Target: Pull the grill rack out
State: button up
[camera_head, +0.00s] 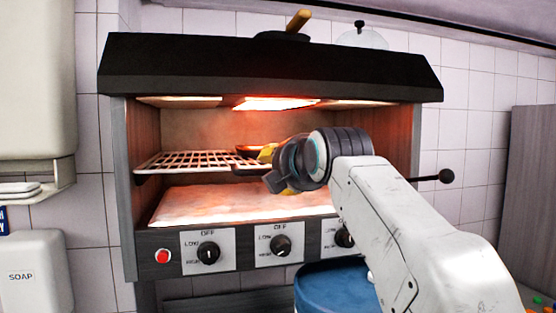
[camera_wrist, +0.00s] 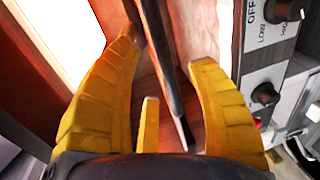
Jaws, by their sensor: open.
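The grill rack (camera_head: 190,161) is a pale wire grid inside the grill, level above the glowing lower plate. Its right part is hidden behind my gripper and arm. My gripper (camera_head: 266,170) is at the rack's front edge, with its yellow fingers apart. In the wrist view my gripper (camera_wrist: 165,55) is open, and a dark bar (camera_wrist: 168,65), seemingly the rack's front, runs between the two fingers. I cannot tell whether a finger touches it.
The grill's black hood (camera_head: 270,72) overhangs the opening, with a lit heater (camera_head: 275,103) beneath. Control knobs (camera_head: 208,253) line the front panel below. A dark lever with a ball end (camera_head: 445,176) sticks out right. A blue drum (camera_head: 335,285) stands in front.

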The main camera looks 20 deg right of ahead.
jog(key=shift+p+x, duration=0.6)
jog(key=shift+x, duration=1.15)
jog(key=shift+c, duration=0.4)
grip_shut()
